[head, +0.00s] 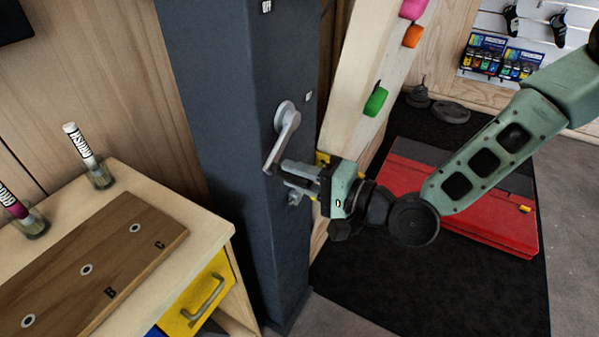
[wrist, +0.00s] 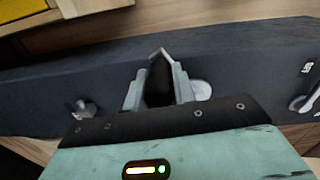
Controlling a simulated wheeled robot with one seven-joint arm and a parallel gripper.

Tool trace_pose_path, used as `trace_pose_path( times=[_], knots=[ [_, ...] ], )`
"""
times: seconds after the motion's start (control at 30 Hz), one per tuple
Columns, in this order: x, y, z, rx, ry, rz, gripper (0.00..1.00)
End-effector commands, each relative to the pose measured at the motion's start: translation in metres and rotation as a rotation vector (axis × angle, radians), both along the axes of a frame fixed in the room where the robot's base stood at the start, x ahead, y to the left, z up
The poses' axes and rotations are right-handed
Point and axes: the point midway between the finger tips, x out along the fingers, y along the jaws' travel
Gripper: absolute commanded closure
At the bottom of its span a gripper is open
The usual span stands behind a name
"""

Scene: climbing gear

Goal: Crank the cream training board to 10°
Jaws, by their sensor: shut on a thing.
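The cream training board (head: 348,95) stands behind and right of the dark post in the head view, tilted, with pink, orange and green holds. A grey metal crank (head: 288,118) is on the post, its arm hanging down and slightly left from a round hub. My gripper (head: 281,169) is at the crank's lower end, shut on its handle. In the wrist view, the dark crank handle (wrist: 159,82) sits between my gripper's fingers (wrist: 160,92). A pale disc shows just right of them. The crank's lower end is partly hidden by the fingers. I see no readable angle.
The dark post (head: 235,120) carries another metal fitting (head: 293,197) below my gripper. A bench (head: 215,228) with a wooden board, brush pots and a yellow drawer (head: 200,296) stands close on the left. A red folded mat (head: 480,205) lies on black flooring at right.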

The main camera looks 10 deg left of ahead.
Motion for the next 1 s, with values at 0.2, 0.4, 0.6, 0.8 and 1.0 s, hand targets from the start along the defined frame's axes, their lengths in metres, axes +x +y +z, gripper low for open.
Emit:
trace_pose_path(
  times=[0.2,0.4,0.6,0.8,1.0],
  knots=[
    [0.0025,-0.0004,0.0023,0.007,0.013,-0.007,1.0],
    [0.0031,-0.0006,0.0021,0.007,0.012,-0.01,1.0],
    [0.0029,-0.0006,0.0019,0.006,0.012,-0.009,0.52],
    [0.0017,-0.0005,0.0013,0.005,0.013,-0.007,0.52],
    [0.001,-0.0008,0.001,0.005,0.013,-0.006,0.52]
  ],
)
